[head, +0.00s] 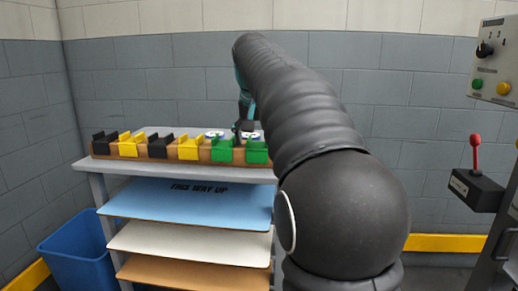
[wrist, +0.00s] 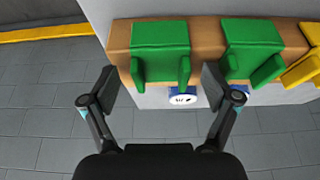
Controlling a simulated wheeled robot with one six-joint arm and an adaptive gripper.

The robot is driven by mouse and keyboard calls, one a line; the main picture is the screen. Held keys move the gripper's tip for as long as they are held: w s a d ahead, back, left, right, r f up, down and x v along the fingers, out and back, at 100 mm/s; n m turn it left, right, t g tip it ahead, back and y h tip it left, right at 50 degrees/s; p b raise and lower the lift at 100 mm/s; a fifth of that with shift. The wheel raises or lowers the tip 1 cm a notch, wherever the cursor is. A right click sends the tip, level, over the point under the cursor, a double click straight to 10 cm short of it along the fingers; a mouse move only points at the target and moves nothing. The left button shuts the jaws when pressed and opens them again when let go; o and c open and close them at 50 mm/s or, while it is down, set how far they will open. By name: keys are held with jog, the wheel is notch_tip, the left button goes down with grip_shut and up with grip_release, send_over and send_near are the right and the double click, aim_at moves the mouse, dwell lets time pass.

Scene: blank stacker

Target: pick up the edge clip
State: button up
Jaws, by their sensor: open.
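Several edge clips in black, yellow and green stand in a row on a wooden rail in the head view. The end green clip (head: 257,152) is at the right of the row, with another green clip (head: 222,150) beside it. In the wrist view the end green clip (wrist: 160,45) lies ahead of and between my open fingers, and the second green clip (wrist: 251,45) is to its right. My gripper (wrist: 160,80) is open and empty, its right fingertip near the gap between the two green clips. My arm hides part of the gripper in the head view.
The rail (wrist: 206,32) sits on a grey rack (head: 92,167) with blue, white and brown sheets below. Yellow clips (head: 189,147) and black clips (head: 104,143) fill its left part. A round white-and-blue label (wrist: 182,98) is close by the end clip. A blue bin (head: 75,255) stands left.

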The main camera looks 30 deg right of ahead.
jog(key=c, duration=1.1)
jog(key=shift+c, duration=0.2)
jog(key=shift+r, duration=0.15)
